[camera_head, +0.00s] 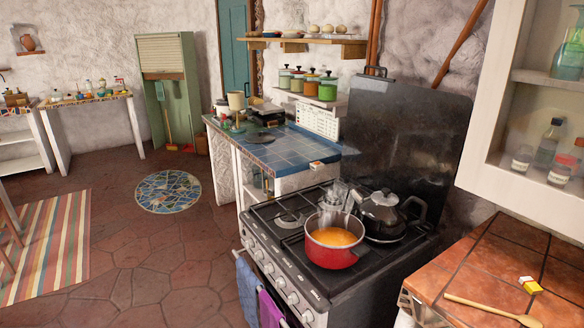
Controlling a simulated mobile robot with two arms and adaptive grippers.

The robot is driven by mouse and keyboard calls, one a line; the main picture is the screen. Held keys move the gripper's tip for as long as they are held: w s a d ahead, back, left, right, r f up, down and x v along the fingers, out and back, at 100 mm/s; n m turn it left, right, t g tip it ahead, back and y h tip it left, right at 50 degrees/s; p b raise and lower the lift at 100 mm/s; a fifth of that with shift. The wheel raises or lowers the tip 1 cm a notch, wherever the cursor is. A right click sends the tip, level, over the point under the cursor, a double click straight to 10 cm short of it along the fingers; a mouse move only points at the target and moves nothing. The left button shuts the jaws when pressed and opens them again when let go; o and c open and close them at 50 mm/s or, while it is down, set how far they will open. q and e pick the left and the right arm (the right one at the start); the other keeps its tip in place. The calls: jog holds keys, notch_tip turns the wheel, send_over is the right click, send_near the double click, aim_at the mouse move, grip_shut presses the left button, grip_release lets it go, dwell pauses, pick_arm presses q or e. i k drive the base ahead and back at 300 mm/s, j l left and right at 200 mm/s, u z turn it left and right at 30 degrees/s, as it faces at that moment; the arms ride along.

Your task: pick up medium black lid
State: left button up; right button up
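A dark, flat, round thing that looks like a black lid (259,137) lies on the blue-tiled counter (292,152), towards its far left part. I cannot tell its size class from here. A red pot (331,256) with orange contents stands uncovered on the front of the black stove (290,238). A dark kettle-like pot (382,214) with a shiny top stands behind it on the right. Neither of my grippers is in view.
A dark box-like thing (268,113), a beige cup-shaped thing (236,101) and small items crowd the counter's far end. Its near tiles are mostly clear. A wooden spoon (490,308) and a small yellow-and-white box (530,285) lie on the terracotta-tiled counter. Open floor lies left of the stove.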

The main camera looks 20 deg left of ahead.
aim_at(260, 137)
jog(key=i+j+u, duration=0.3)
jog(key=j, duration=0.15)
jog(key=i+j+u, duration=0.15)
jog(key=j+u, duration=0.15)
jog(key=i+j+u, duration=0.3)
jog(key=j, duration=0.15)
jog(key=i+j+u, duration=0.55)
jog(key=i, duration=0.25)
jog(key=i+u, duration=0.3)
jog(key=i+l+z, duration=0.1)
jog(key=i+z, duration=0.25)
jog(key=i, duration=0.15)
jog(key=i+z, duration=0.4)
jog(key=i+j+z, duration=0.35)
jog(key=i, duration=0.2)
jog(key=i+j+z, duration=0.2)
jog(key=i+z, duration=0.2)
jog(key=i, duration=0.1)
